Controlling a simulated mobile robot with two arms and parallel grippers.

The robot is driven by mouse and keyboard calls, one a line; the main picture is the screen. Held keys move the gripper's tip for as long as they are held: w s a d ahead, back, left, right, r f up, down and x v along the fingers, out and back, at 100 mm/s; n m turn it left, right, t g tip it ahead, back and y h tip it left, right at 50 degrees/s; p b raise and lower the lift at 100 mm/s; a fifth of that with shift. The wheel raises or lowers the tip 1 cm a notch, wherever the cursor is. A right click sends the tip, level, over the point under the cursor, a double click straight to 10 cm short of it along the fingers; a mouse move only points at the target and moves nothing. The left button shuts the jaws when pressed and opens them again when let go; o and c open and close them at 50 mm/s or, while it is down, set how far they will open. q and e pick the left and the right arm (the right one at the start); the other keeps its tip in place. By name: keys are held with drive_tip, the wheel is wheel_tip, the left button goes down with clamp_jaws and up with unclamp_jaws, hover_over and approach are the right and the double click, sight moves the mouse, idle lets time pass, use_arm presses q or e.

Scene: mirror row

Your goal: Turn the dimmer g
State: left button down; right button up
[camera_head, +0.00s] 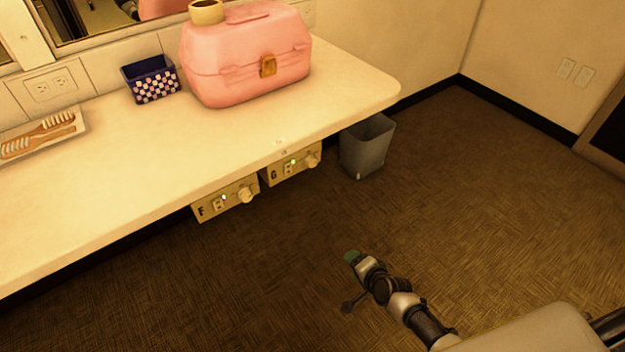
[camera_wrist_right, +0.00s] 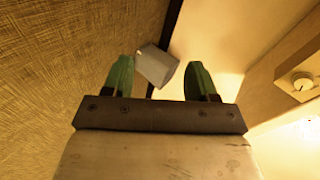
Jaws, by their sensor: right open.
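The dimmer g is a small panel (camera_head: 281,171) marked G under the counter's front edge. It has a lit green light and a pale round knob (camera_head: 312,160) at its right end. My right gripper (camera_head: 352,257) is below and to the right of it in the head view, apart from it. In the right wrist view the gripper (camera_wrist_right: 160,77) has its green fingers spread with nothing held. A knob (camera_wrist_right: 302,82) on a panel shows at that view's right edge; its letter is not visible. My left gripper is not in view.
A similar panel F (camera_head: 211,207) with its own knob is just left of G. The counter (camera_head: 190,150) overhangs both and carries a pink case (camera_head: 225,75) and a checkered box (camera_head: 155,88). A grey bin (camera_head: 367,150) stands on the floor right of G. The floor in front is clear.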

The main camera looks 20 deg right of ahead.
drive_tip(key=w+r+m+t+y+b, duration=0.1)
drive_tip(key=w+r+m+t+b, duration=0.3)
drive_tip(key=w+r, duration=0.4)
drive_tip(key=m+t+y+b, duration=0.2)
drive_tip(key=m+y+b, duration=0.1)
drive_tip(key=m, duration=0.2)
approach(312, 164)
drive_tip(key=b+x, duration=0.2)
drive_tip(key=x, duration=0.6)
drive_tip(key=shift+d+f, duration=0.1)
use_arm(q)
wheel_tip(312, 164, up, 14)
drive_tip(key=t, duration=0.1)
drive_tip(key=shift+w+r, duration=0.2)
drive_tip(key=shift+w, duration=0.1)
use_arm(e)
drive_tip(key=shift+w+a, duration=0.25)
drive_tip(key=shift+w, duration=0.45)
drive_tip(key=shift+c, duration=0.3)
drive_tip(key=c, duration=0.9)
